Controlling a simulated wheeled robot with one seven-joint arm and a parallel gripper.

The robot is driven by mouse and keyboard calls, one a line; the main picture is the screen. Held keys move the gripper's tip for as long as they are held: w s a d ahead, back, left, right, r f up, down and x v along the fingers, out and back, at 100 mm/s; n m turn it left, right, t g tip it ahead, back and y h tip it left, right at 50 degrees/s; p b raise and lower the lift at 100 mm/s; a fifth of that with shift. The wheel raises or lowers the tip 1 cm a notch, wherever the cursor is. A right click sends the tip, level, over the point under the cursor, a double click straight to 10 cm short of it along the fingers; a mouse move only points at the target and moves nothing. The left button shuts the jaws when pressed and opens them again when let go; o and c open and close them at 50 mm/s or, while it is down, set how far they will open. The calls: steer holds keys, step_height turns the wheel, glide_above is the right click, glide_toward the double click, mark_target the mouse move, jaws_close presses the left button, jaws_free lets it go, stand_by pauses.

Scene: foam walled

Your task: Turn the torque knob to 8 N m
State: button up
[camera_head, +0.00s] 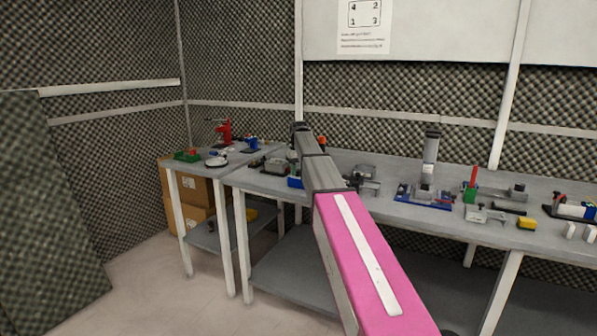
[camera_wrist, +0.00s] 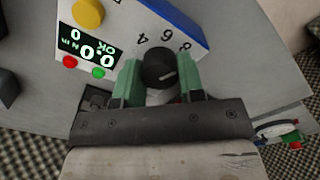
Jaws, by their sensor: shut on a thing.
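The torque knob (camera_wrist: 157,68) is a dark round knob on the pale front panel (camera_wrist: 121,20) of a blue-edged unit in the wrist view. The figures 4, 6 and 8 stand in an arc around it. A light mark shows on the knob, but I cannot tell exactly which figure it points to. In the head view my arm hides the gripper and most of this unit.
A yellow round part (camera_wrist: 88,12), a red button (camera_wrist: 70,61) and a green button (camera_wrist: 98,72) are on the same panel. The long bench (camera_head: 407,215) carries several devices, including a blue-based stand (camera_head: 426,194) and a yellow block (camera_head: 526,224) to the right of my arm.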

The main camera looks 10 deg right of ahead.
mark_target(299, 170)
steer(key=o, duration=0.9)
step_height(299, 170, up, 11)
steer(key=shift+f, duration=0.1)
